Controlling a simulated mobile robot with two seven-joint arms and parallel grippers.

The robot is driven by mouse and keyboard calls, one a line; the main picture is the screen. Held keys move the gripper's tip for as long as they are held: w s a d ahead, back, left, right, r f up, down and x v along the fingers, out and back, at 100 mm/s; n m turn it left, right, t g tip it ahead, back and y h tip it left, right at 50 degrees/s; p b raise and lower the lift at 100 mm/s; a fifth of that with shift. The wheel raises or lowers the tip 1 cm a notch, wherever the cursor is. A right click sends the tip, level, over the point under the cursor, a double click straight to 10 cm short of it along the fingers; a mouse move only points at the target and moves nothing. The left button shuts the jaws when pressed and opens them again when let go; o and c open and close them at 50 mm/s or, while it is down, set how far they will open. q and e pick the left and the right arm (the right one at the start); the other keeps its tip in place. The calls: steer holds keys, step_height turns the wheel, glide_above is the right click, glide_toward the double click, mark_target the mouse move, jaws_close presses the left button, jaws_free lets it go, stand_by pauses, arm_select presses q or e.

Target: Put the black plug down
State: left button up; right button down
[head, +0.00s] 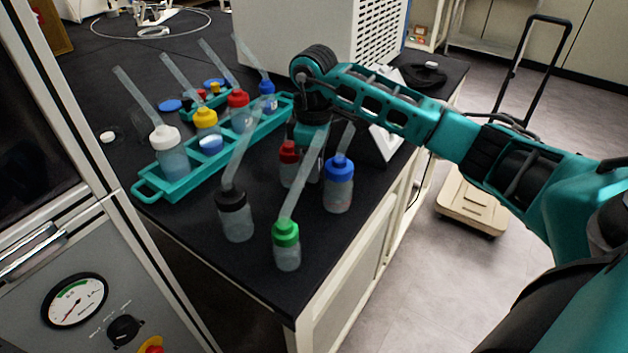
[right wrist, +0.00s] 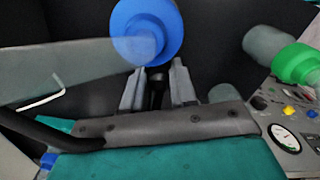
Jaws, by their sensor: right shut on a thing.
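My right gripper (head: 309,135) points down over the bench among the capped bottles, with its fingertips mostly hidden in the head view. In the right wrist view its two fingers (right wrist: 157,88) are shut on a small dark thing, taken as the black plug (right wrist: 157,92). The plug is partly hidden by the fingers and a blue cap, and cannot be made out in the head view. Whether it touches the bench cannot be told. My left gripper is not in view.
Bottles with blue (head: 338,168), red (head: 289,152), green (head: 286,234) and black (head: 233,199) caps stand close around the right gripper. A teal rack (head: 180,188) holds more bottles on the left. The bench's front right edge is near.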

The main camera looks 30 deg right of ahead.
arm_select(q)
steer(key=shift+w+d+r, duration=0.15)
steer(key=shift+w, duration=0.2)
arm_select(e)
steer(key=shift+f, duration=2.1)
steer(key=shift+f, duration=0.15)
steer(key=c, duration=0.9)
jaws_free()
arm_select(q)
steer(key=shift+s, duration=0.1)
arm_select(e)
step_height(320, 180, up, 12)
steer(key=shift+r+p, duration=0.15)
steer(key=shift+p, duration=0.2)
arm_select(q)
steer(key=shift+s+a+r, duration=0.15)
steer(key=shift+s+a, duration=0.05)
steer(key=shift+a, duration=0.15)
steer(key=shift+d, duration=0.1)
